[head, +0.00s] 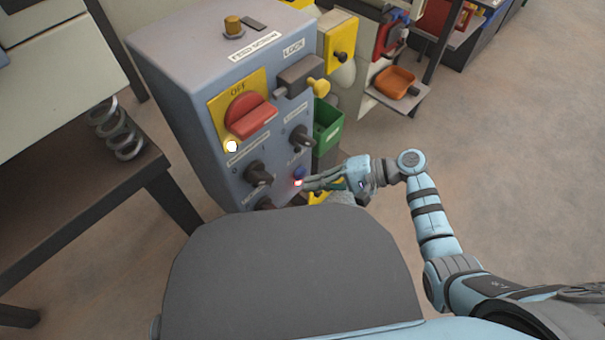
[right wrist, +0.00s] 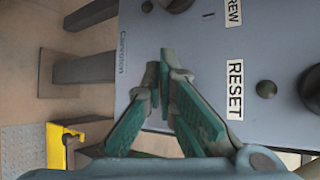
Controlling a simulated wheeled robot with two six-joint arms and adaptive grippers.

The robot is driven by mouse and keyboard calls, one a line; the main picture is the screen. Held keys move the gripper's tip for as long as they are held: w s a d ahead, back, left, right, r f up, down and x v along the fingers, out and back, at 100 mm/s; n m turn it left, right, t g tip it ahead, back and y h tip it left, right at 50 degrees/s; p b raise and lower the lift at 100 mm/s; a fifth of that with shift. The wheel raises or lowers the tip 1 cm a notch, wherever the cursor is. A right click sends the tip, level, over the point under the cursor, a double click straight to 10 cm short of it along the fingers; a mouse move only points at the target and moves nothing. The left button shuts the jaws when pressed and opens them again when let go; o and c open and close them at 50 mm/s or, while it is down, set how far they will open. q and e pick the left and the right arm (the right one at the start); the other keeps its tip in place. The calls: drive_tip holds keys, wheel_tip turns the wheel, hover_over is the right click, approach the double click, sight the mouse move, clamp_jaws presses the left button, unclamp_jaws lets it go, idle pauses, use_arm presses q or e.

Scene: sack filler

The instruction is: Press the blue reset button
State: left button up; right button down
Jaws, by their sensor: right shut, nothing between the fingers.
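The blue reset button (head: 299,172) shows on the front of the grey control panel (head: 182,95), low near its right edge. My right gripper (head: 306,184) is shut and empty, with its fingertips at the panel just below the button; I cannot tell whether they touch it. In the right wrist view the shut fingers (right wrist: 165,75) point at the panel face beside the RESET label (right wrist: 235,90). The button is not seen there, probably hidden behind the fingers. My left gripper is out of view.
A red OFF switch (head: 250,116) and dark knobs (head: 258,174) stick out of the panel. A small red light (head: 298,183) glows at my fingertips. A green bin (head: 328,127) stands behind the panel's right edge. Open floor (head: 500,140) lies to the right.

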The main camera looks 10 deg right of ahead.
drive_tip(key=shift+w+a, duration=0.15)
drive_tip(key=shift+w, duration=0.1)
drive_tip(key=shift+w+a, duration=0.25)
idle(0.5)
drive_tip(key=shift+s+d, duration=0.1)
drive_tip(key=shift+s+d+p, duration=0.45)
drive_tip(key=shift+s+p, duration=0.1)
drive_tip(key=s+d+p, duration=0.1)
drive_tip(key=s+d, duration=0.1)
drive_tip(key=s+d+p, duration=0.1)
drive_tip(key=s+p, duration=0.1)
drive_tip(key=shift+s+d, duration=0.3)
drive_tip(key=shift+d, duration=0.1)
